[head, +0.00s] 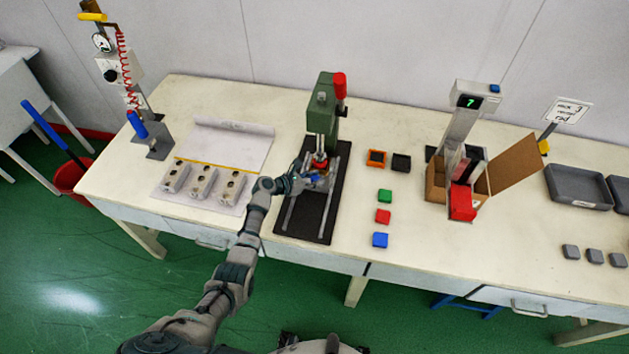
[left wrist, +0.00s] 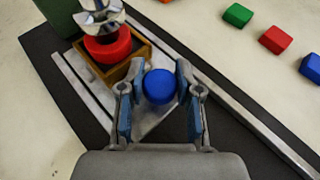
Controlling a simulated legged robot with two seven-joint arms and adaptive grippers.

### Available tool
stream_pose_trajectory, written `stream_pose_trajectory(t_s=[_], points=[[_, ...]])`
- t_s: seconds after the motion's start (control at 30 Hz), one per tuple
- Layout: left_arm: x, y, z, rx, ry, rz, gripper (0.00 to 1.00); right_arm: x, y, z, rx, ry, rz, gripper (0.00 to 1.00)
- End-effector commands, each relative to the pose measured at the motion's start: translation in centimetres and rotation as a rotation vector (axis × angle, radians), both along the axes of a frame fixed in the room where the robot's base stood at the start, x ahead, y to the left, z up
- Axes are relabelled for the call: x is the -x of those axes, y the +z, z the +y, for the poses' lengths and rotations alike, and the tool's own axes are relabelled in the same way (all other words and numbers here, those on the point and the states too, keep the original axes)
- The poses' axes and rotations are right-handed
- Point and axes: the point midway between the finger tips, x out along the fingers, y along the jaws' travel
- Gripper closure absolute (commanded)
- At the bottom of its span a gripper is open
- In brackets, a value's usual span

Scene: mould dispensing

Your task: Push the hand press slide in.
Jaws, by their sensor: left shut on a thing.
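The green hand press (head: 322,116) with a red handle stands on a black base mat (head: 296,222) on the table. Its slide (left wrist: 158,112) is a light metal plate between two rails, under the press head. An orange-brown square holder (left wrist: 119,72) sits on the slide, with a red round part (left wrist: 108,45) just above or in it, under the metal press tip. My left gripper (left wrist: 158,92) is shut on the blue round knob (left wrist: 160,86) at the front of the slide; in the head view the gripper (head: 312,181) covers part of the slide. My right gripper is not in view.
Green (head: 385,196), red (head: 383,216) and blue (head: 380,240) blocks lie right of the press. An orange tray (head: 376,159) and a black tray (head: 401,162) lie behind them. Grey moulds (head: 203,183) stand at left, and a cardboard box (head: 437,180) at right.

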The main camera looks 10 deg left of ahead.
Motion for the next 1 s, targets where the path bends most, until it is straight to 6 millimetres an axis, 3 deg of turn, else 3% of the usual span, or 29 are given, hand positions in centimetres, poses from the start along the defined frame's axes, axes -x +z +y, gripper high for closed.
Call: stream_pose_trajectory(t_s=[0.17,0.2,0.27,0.67,1.0], points=[[-0.3,0.3,0.2,-0.002,0.008,-0.008,1.00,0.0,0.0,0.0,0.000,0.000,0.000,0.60],[-0.3,0.3,0.2,-0.002,0.008,-0.008,0.57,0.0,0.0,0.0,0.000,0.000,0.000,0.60],[-0.3,0.3,0.2,-0.002,0.008,-0.008,0.42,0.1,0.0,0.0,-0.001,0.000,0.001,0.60],[0.3,0.4,0.6,-0.001,0.006,-0.007,0.41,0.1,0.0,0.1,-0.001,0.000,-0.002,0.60],[4.2,2.7,4.9,-0.003,0.007,-0.007,0.41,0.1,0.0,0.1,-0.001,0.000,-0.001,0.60]])
